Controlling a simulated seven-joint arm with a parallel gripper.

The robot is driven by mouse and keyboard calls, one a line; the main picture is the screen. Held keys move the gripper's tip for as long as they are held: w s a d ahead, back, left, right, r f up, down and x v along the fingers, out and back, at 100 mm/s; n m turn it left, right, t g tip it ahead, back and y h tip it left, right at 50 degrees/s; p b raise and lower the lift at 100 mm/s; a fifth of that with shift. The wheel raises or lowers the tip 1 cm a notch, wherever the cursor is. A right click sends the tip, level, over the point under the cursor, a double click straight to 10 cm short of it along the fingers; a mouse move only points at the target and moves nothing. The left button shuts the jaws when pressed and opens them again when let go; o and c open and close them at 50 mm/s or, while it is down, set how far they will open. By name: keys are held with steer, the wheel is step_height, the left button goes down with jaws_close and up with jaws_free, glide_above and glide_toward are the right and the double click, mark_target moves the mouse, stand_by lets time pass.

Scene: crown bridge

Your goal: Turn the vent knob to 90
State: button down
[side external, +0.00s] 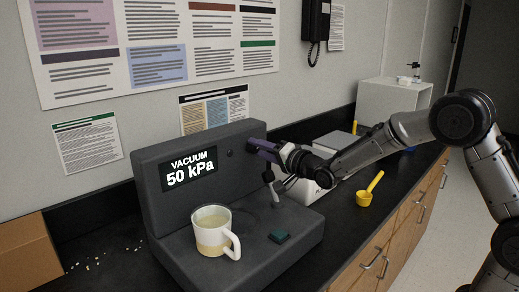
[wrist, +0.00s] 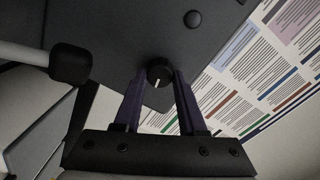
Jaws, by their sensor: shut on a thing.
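The vent knob (wrist: 160,71) is a small round black knob with a white pointer line, on the dark grey machine panel. In the wrist view, the pointer runs toward the lower left. My gripper (wrist: 160,76) has its two purple fingers shut on the knob, one on each side. In the side view, my gripper (side external: 252,143) reaches the right end of the machine's upright panel (side external: 145,185), and its fingers hide the knob. The display (side external: 189,170) reads "VACUUM 50 kPa". Any scale marks around the knob cannot be made out.
A mug (side external: 212,232) with pale contents stands on the machine's base. A lever (side external: 269,186) stands just below my gripper; its dark end (wrist: 71,63) is left of the fingers in the wrist view. A yellow scoop (side external: 368,191) lies on the counter. A cardboard box (side external: 28,250) stands left.

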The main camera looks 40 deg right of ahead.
steer(key=shift+m, duration=1.1)
steer(key=shift+c, duration=2.4)
jaws_free()
steer(key=s, duration=1.4)
steer(key=shift+r, duration=0.25)
steer(key=shift+w, duration=0.1)
